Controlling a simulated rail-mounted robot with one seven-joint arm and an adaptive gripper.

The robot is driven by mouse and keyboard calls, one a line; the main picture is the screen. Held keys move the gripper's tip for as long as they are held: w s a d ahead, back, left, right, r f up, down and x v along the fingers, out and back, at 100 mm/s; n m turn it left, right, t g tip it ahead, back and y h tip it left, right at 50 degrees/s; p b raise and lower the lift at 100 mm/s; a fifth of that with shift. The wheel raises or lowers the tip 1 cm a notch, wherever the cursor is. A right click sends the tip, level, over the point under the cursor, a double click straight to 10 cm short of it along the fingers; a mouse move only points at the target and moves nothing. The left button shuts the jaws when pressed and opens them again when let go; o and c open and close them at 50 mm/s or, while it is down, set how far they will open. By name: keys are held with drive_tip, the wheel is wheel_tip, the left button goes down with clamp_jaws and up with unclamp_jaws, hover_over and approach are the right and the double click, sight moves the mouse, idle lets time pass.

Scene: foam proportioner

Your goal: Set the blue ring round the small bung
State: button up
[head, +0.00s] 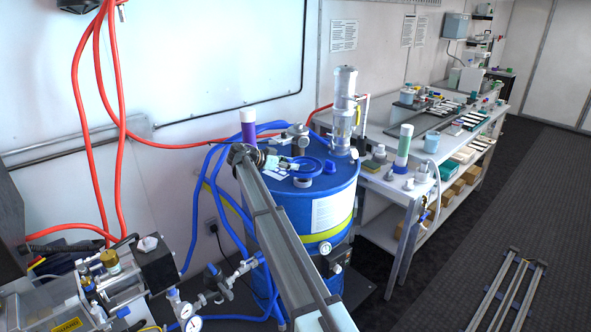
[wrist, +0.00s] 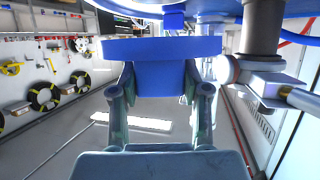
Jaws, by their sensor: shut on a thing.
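The blue ring (head: 308,166) is above the top of the blue drum in the head view. In the wrist view I see the ring (wrist: 160,48) edge-on, as a wide blue band. My gripper (head: 290,165) is shut on the ring's blue grip block, which shows between both fingers (wrist: 160,95) in the wrist view. A small blue plug (head: 330,167), which looks like the small bung, stands on the drum top to the right of the ring. The ring looks apart from it. I cannot tell the exact height gap.
The blue drum (head: 330,238) carries a clear cylinder (head: 343,112) at the back and grey fittings (head: 298,134) behind the ring. A purple-and-white tube (head: 248,128) rises at the left. Blue hoses (head: 212,180) loop beside the drum. A bench (head: 385,183) stands to the right.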

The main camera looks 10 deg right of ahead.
drive_tip(key=shift+a+f, duration=0.1)
drive_tip(key=shift+f, duration=0.05)
drive_tip(key=shift+w+f, duration=0.1)
drive_tip(key=shift+f, duration=2.6)
drive_tip(key=shift+a+b, duration=0.1)
drive_tip(key=shift+b, duration=0.95)
drive_tip(key=shift+f+b, duration=0.5)
drive_tip(key=shift+f, duration=0.1)
drive_tip(key=o, duration=0.9)
drive_tip(key=shift+b+v, duration=1.35)
drive_tip(key=shift+v, duration=4.2)
